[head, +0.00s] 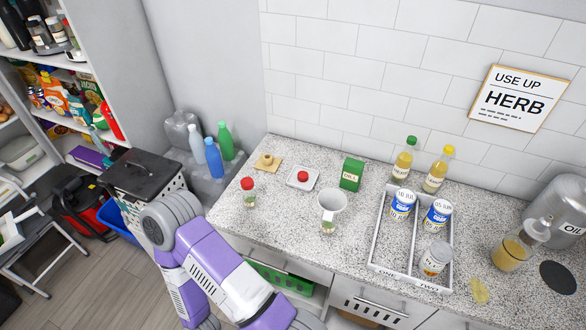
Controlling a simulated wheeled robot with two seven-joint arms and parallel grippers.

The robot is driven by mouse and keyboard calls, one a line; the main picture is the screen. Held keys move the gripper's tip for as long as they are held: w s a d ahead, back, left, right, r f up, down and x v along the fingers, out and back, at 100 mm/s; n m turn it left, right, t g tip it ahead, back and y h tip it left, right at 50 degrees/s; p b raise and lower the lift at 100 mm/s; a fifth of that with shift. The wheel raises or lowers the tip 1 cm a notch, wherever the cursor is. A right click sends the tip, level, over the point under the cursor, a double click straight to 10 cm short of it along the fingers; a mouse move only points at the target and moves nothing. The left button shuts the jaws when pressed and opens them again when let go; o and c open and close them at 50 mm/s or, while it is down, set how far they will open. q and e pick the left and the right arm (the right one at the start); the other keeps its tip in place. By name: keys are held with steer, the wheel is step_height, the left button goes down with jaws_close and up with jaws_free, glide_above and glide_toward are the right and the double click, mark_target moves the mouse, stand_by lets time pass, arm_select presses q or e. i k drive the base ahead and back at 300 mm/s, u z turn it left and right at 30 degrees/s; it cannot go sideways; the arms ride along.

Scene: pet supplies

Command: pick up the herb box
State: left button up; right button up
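The herb box (351,173) is a small green carton with a pale label on its front; the label's lettering looks like "DILL". It stands upright on the speckled counter (290,232), near the back wall. A purple and white arm of mine crosses the lower left of the head view, in front of the counter's front edge. Its gripper is not in view, and neither is my other gripper. Nothing touches or covers the box.

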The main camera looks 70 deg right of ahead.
mark_target(353, 170)
steer(key=u, duration=0.15)
steer(key=k, duration=0.85)
steer(key=z, duration=1.5)
